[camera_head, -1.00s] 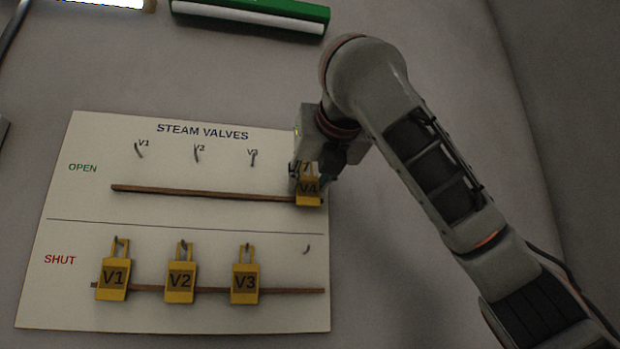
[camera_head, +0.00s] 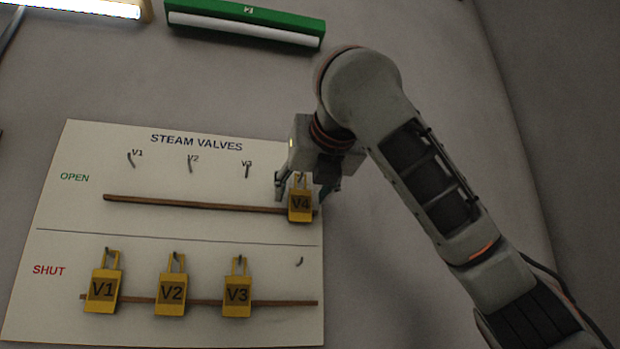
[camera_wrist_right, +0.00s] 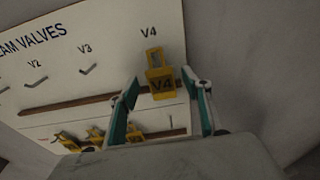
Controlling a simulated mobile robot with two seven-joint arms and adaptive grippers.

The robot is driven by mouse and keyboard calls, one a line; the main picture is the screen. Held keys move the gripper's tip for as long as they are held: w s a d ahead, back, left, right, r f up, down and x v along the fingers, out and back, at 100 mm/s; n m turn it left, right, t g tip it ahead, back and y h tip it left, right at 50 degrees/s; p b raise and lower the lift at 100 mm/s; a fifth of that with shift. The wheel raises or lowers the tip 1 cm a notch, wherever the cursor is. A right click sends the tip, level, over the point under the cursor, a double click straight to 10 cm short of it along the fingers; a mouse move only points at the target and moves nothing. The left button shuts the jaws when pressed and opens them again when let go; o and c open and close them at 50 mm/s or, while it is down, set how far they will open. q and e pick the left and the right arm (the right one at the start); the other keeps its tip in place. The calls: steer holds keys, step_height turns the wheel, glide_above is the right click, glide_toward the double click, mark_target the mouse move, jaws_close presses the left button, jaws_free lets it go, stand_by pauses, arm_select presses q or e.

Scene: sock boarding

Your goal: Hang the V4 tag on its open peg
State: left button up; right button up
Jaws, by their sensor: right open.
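The yellow V4 tag (camera_head: 300,204) hangs in the OPEN row at the right end of the board (camera_head: 180,225), its lower part over the wooden strip (camera_head: 190,204). In the right wrist view the tag (camera_wrist_right: 160,80) hangs upright below the printed V4 label, its loop at the peg. My right gripper (camera_head: 303,190) is open, with one finger on each side of the tag. In the wrist view gaps show between the tag and both fingers (camera_wrist_right: 160,84). In the head view the gripper partly hides the peg. My left gripper is not in view.
Tags V1 (camera_head: 102,290), V2 (camera_head: 171,292) and V3 (camera_head: 237,294) hang in the SHUT row. The SHUT peg at the right (camera_head: 299,262) is bare. The OPEN pegs V1, V2 and V3 (camera_head: 247,171) are bare. A green-and-white bar (camera_head: 245,27) lies behind the board.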

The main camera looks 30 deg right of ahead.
steer(key=v, duration=1.1)
steer(key=shift+s, duration=0.35)
